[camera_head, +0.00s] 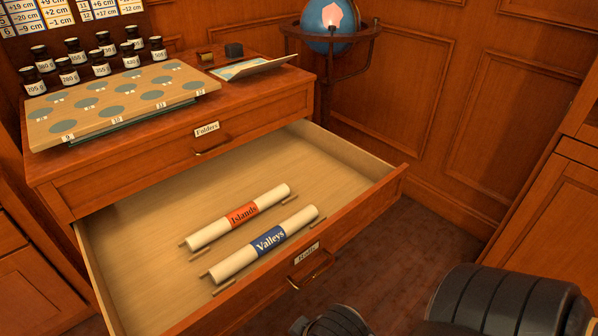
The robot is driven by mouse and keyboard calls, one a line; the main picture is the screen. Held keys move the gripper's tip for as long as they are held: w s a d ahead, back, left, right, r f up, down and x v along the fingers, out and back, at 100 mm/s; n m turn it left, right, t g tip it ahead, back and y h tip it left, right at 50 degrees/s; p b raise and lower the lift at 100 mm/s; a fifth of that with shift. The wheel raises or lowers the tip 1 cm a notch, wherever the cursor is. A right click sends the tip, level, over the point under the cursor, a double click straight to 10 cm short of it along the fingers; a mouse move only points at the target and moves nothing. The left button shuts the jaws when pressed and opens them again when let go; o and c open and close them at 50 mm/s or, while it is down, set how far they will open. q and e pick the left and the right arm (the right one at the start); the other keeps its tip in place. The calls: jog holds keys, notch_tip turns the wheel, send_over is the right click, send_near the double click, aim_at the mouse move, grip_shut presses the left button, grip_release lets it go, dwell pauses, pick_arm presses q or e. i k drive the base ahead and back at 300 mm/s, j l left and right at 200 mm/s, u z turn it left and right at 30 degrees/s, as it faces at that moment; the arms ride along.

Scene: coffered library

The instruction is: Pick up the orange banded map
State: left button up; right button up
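The orange banded map (239,216) is a rolled cream sheet with an orange band reading "Islands". It lies in the open lower drawer (134,249), on small wooden rests. A second rolled map (264,243) with a blue band reading "Valleys" lies parallel to it, nearer the drawer front, with a narrow gap between them. Neither map is held. Dark rounded parts of my own arm show at the bottom right, clear of the maps. No fingertips of either gripper are in view.
The drawer front has a handle (311,270). Above is a shut drawer labelled "Folders" (207,130). On the cabinet top are a board (120,104) with round recesses, several dark jars (100,62) and an open folder (250,67). A globe (330,22) stands behind. The drawer's back is empty.

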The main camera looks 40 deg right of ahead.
aim_at(230, 222)
jog(key=z, duration=0.85)
